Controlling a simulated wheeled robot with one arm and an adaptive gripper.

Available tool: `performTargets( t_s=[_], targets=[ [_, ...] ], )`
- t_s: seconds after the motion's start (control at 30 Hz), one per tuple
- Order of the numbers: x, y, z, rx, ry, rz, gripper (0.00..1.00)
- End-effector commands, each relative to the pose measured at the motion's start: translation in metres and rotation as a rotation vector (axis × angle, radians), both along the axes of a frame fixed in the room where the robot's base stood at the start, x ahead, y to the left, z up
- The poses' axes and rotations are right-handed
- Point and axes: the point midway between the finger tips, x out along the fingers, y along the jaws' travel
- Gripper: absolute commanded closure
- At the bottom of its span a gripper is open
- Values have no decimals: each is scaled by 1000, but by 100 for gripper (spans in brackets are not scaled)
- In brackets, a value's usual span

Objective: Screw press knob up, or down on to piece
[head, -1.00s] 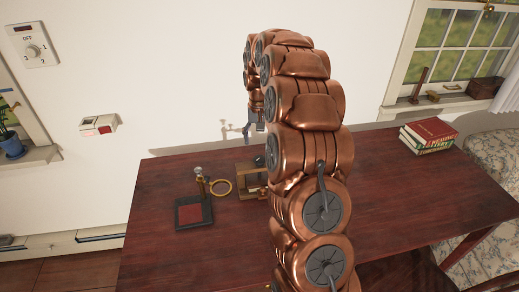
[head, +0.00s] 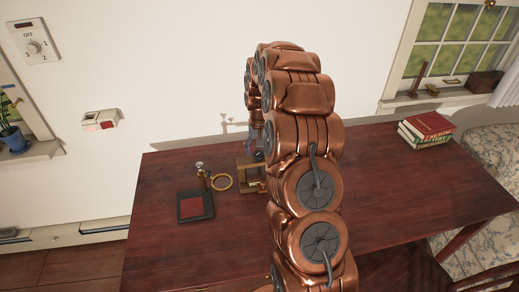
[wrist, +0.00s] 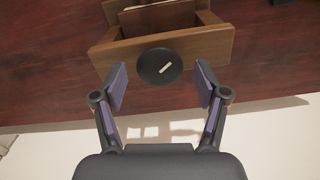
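The press is a small brown wooden frame (head: 245,179) standing on the dark red table, partly hidden by my arm in the head view. In the wrist view its wooden frame (wrist: 208,47) fills the top middle. Its round black knob (wrist: 146,66) carries a pale slanted mark. My gripper (wrist: 162,80) is open and empty, with one finger to each side of the knob in the picture. Gaps show between both finger pads and the knob. I cannot tell whether the fingertips are level with the knob. In the head view my gripper (head: 255,132) is just above the press, mostly hidden.
A magnifier stand with a brass ring (head: 221,183) and dark base with a red pad (head: 192,206) stands left of the press. Stacked books (head: 427,131) lie at the table's right. The wall is behind. The table's (head: 385,200) right half is largely clear.

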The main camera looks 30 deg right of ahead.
Motion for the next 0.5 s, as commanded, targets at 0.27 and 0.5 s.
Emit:
performTargets(
  t_s=[0.27, 0.5],
  targets=[
    [0, 0, 0, 0, 0, 0, 59],
    [0, 0, 0, 0, 0, 0, 84]
  ],
)
